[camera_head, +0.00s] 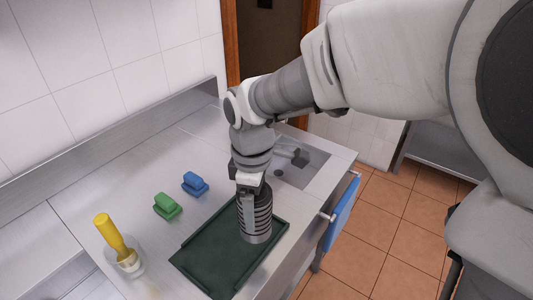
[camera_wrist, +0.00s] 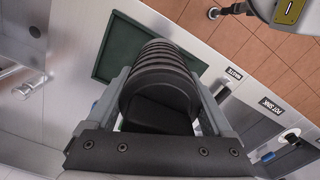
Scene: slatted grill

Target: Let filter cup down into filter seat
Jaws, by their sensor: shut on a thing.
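A ribbed dark cylinder, which I take to be the filter cup (camera_head: 256,217), hangs upright below my gripper (camera_head: 251,184) in the head view. My gripper is shut on it. In the wrist view the filter cup (camera_wrist: 158,72) fills the space between the two fingers of my gripper (camera_wrist: 161,95), its rings stacked away from me. In the head view its lower end overlaps the right part of a dark green tray (camera_head: 205,262). I cannot tell whether it touches the tray. I cannot make out a filter seat for sure; the cup hides what lies under it.
A green block-like thing (camera_head: 167,206) and a blue one (camera_head: 195,184) lie left of the tray on the steel counter (camera_head: 130,195). A yellow-handled tool (camera_head: 110,236) stands in a clear container (camera_head: 126,265). A sink (camera_head: 313,172) lies behind. A blue cloth (camera_head: 341,215) hangs at the front edge.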

